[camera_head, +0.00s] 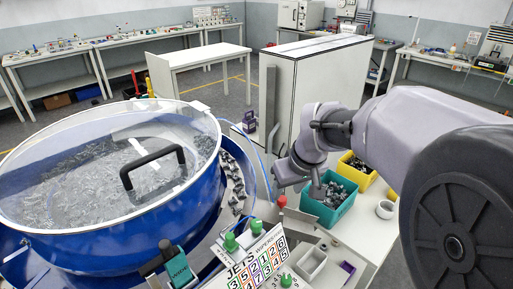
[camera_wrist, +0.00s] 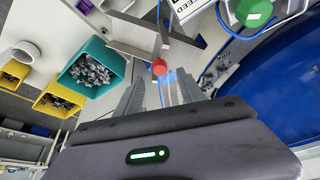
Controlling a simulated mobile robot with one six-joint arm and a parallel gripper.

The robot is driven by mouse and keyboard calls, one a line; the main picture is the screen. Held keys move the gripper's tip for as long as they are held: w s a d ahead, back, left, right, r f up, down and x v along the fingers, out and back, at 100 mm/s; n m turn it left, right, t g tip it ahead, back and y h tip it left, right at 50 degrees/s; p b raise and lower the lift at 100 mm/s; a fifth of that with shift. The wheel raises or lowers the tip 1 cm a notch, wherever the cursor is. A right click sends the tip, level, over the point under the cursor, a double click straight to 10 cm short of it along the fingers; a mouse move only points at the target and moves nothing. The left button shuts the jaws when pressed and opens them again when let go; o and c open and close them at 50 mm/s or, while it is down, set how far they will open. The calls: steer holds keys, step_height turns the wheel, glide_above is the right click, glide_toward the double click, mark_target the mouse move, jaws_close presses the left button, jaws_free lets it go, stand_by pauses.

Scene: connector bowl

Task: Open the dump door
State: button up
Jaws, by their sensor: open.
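A red knob (camera_wrist: 160,68) shows in the wrist view between and beyond my gripper's two fingers (camera_wrist: 160,80). The fingers are spread apart, with nothing seen held. In the head view the red knob (camera_head: 281,201) stands at the side of the blue bowl, just below my gripper (camera_head: 290,178). I cannot tell for certain whether the knob belongs to the dump door; no door is clearly recognisable. The blue connector bowl (camera_head: 130,245) has a clear lid with a black handle (camera_head: 150,165). It also shows in the wrist view (camera_wrist: 275,85).
A teal bin (camera_head: 330,213) and a yellow bin (camera_head: 357,178), both with parts, stand right of the gripper. A numbered board (camera_head: 257,262) and green knobs (camera_head: 231,242) are in front. A white cabinet (camera_head: 325,90) stands behind.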

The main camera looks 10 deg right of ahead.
mark_target(282, 198)
steer(key=b+x, duration=0.1)
steer(key=x, duration=0.4)
jaws_close()
steer(key=shift+r, duration=0.1)
stand_by(1.2)
